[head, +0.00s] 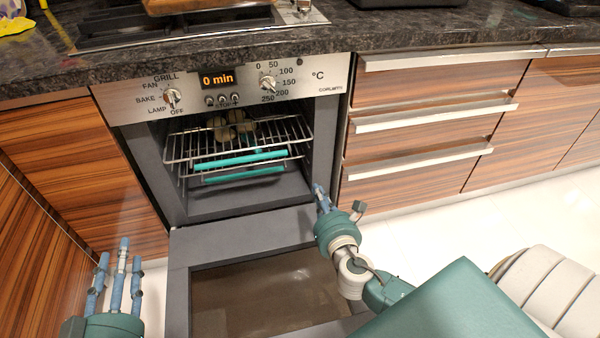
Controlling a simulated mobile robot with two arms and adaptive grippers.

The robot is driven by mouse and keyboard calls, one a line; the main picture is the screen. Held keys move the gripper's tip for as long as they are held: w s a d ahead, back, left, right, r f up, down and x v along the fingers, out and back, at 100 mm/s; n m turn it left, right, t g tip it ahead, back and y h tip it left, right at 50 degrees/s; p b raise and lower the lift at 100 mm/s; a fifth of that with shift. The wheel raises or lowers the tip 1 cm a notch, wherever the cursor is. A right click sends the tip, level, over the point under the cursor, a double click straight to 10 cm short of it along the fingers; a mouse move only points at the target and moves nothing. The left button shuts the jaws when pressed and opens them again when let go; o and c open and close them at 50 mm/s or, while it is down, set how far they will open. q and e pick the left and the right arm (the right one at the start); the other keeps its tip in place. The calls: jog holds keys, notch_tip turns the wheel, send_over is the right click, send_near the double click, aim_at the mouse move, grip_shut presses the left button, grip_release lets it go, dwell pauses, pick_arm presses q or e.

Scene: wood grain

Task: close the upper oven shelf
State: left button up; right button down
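The oven (225,90) stands under the counter with its door (240,222) folded down open. The upper shelf (188,147) is a wire rack with a teal front bar (238,160). Its front edge reaches about the mouth of the oven; I cannot tell exactly how far out it sits. Some brownish round items (232,124) rest toward its back. My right gripper (322,199) is at the oven's right front edge, right of and below the shelf, seemingly apart from it; its finger opening is unclear. My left gripper (120,272) is open and empty, left of the door.
A second teal bar (243,174) shows just below, on a lower shelf. The open door fills the floor space before the oven. Drawers with metal handles (430,115) stand right, wood panels (85,165) left. The dark counter (400,30) overhangs above.

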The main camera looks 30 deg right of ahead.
pick_arm(q)
jog(key=s+r+t+h+b, duration=0.2)
jog(key=s+r+t, duration=0.2)
jog(key=r, duration=0.6)
jog(key=s+r+t+h+b, duration=0.1)
jog(key=s+r+t+b, duration=0.2)
jog(key=r, duration=0.7)
jog(key=shift+s+a+t+h, duration=0.15)
jog(key=shift+s+t+h, duration=0.4)
jog(key=shift+t, duration=0.85)
pick_arm(e)
jog(key=w+d+r+n+t, duration=0.1)
jog(key=w+r, duration=0.1)
jog(key=w, duration=0.5)
jog(key=w+d+r+n+t, duration=0.1)
jog(key=w+r, duration=0.1)
jog(key=w, duration=0.5)
jog(key=shift+d+n, duration=0.3)
jog(key=shift+d, duration=0.05)
pick_arm(q)
jog(key=shift+s, duration=0.15)
pick_arm(e)
jog(key=shift+r, duration=0.1)
